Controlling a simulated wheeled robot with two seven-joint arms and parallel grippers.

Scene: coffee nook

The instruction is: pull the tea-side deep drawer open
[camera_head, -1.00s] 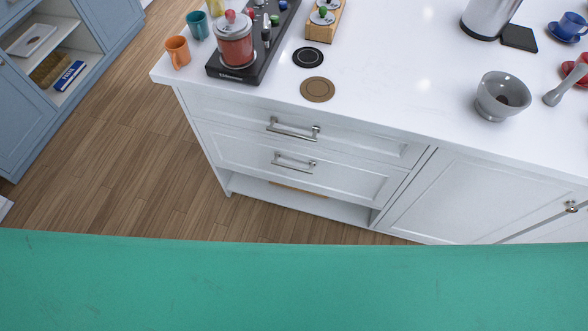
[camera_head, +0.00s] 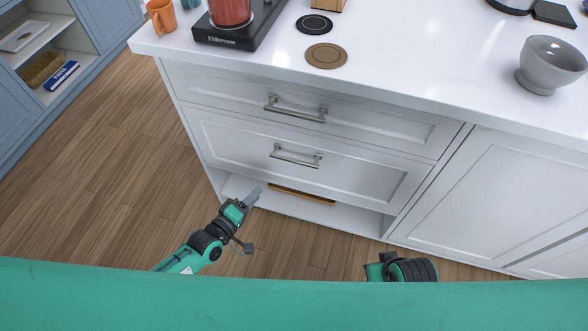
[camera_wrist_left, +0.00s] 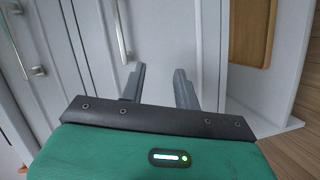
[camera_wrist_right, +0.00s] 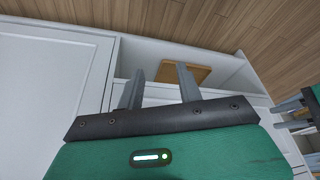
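The white cabinet has two closed drawers, one above the other. The lower, deeper drawer (camera_head: 230,143) has a horizontal metal bar handle (camera_head: 296,155). In the left wrist view this drawer (camera_wrist_left: 165,35) fills the middle, with its handle (camera_wrist_left: 122,32) left of the fingers. My left gripper (camera_head: 251,222) is open and empty, below and left of that handle, apart from it. Its spread fingers also show in the left wrist view (camera_wrist_left: 160,72). My right gripper (camera_wrist_right: 161,70) is open and empty near the open shelf; in the head view only part of its arm shows, at the bottom.
The upper drawer (camera_head: 220,95) has its own bar handle (camera_head: 295,108). An open shelf (camera_head: 350,216) below holds a wooden board (camera_head: 302,194). A cupboard door (camera_head: 490,190) is at the right. A stove (camera_head: 235,35), a brown coaster (camera_head: 326,56) and a grey bowl (camera_head: 548,65) stand on the counter.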

